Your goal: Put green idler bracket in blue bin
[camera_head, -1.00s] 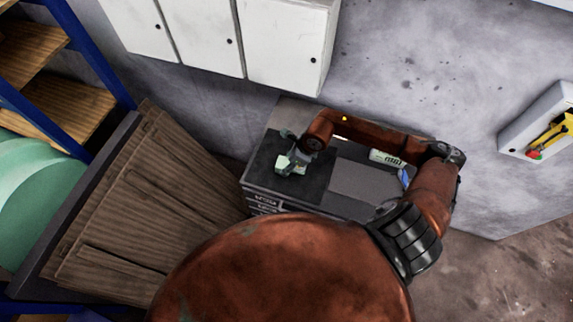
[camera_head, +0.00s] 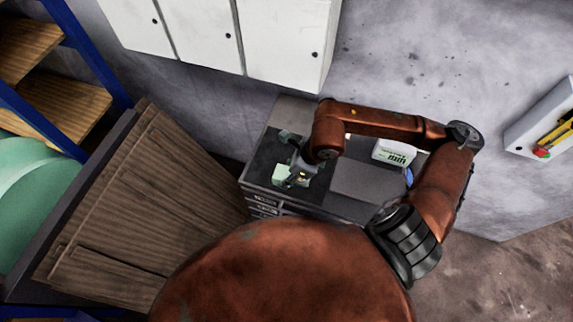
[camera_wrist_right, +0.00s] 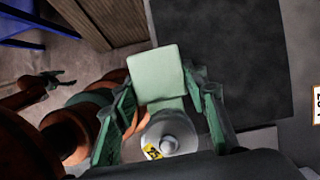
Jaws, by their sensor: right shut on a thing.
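The green idler bracket (camera_wrist_right: 157,72) is pale green, with a flat square plate and a grey round part (camera_wrist_right: 172,134) with a yellow label near its base. My right gripper (camera_wrist_right: 165,100) is shut on it, one finger on each side. In the head view the bracket (camera_head: 281,175) shows at the tip of my right gripper (camera_head: 298,177), over the dark mat. A small blue patch (camera_head: 409,177), perhaps the blue bin, shows at the right end of the bench, mostly hidden by my right arm. A dark gripper, seemingly my left (camera_wrist_right: 52,80), shows small in the wrist view.
A dark mat (camera_head: 262,164) covers the bench's left part; a grey block-like surface (camera_head: 365,182) lies right of it. A white container with green lettering (camera_head: 393,152) stands behind. White wall cabinets (camera_head: 285,45) hang above; brown boards (camera_head: 150,205) are at left.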

